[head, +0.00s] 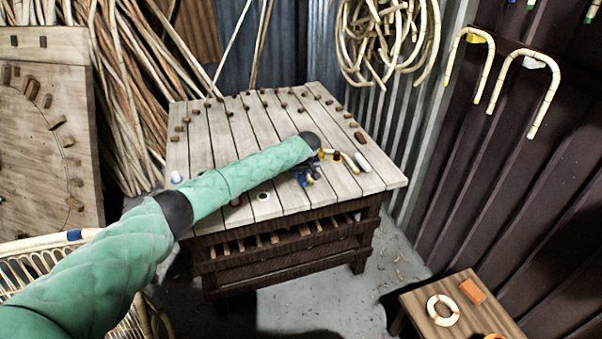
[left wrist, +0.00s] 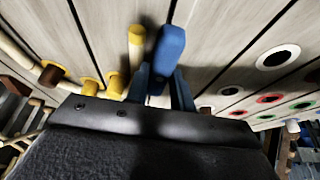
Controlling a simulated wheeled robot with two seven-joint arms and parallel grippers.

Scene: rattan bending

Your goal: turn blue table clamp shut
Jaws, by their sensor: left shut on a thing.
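The blue table clamp (head: 305,181) is at the front right part of the slatted wooden table (head: 240,130). In the left wrist view its blue handle (left wrist: 170,45) stands between my finger tips. My left gripper (head: 309,172) reaches over the table from the left and is shut on this handle, as the left wrist view (left wrist: 161,78) also shows. The clamp's lower part is hidden behind the gripper. My right gripper is not in view.
Yellow pegs (left wrist: 136,48) stand close beside the clamp, with a pale cane piece (head: 350,163) near them. Ringed holes (left wrist: 278,57) lie along the table front. Several brown pegs (head: 291,91) stand farther back. A small side table (head: 475,320) is at lower right.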

